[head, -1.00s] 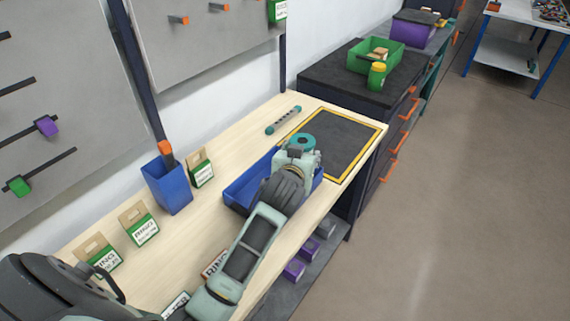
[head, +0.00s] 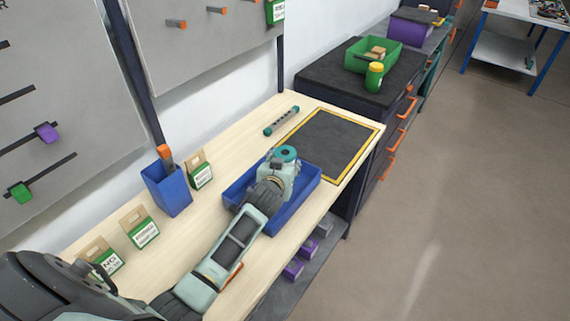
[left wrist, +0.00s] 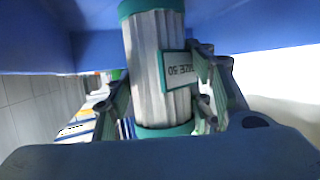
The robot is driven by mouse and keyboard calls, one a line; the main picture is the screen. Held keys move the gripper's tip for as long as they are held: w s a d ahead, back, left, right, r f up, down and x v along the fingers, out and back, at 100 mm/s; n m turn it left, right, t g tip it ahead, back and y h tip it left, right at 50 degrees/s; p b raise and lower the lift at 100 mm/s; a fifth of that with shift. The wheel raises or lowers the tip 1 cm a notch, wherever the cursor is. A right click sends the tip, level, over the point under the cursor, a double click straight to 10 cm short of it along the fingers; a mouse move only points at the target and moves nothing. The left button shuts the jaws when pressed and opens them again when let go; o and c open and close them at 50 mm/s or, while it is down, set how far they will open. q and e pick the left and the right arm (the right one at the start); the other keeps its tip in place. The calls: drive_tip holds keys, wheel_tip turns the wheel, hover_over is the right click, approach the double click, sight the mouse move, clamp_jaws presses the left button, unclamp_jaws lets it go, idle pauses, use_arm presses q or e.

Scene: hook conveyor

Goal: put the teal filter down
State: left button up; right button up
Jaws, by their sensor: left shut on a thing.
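The teal filter (left wrist: 160,65) fills the middle of the left wrist view. It has a pale pleated body, teal end caps and a label reading SIZE 50. My left gripper (left wrist: 163,100) is shut on it, with a finger on each side. In the head view my left gripper (head: 279,181) is over the blue tray (head: 302,205) on the wooden bench. My right gripper is not in view.
A black mat with a yellow border (head: 335,145) lies clear beyond the tray. A rod with teal ends (head: 281,121) lies near the wall.

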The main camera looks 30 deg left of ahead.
use_arm(q)
drive_tip(key=o, duration=1.3)
drive_tip(key=b+v, duration=0.1)
drive_tip(key=v, duration=1.1)
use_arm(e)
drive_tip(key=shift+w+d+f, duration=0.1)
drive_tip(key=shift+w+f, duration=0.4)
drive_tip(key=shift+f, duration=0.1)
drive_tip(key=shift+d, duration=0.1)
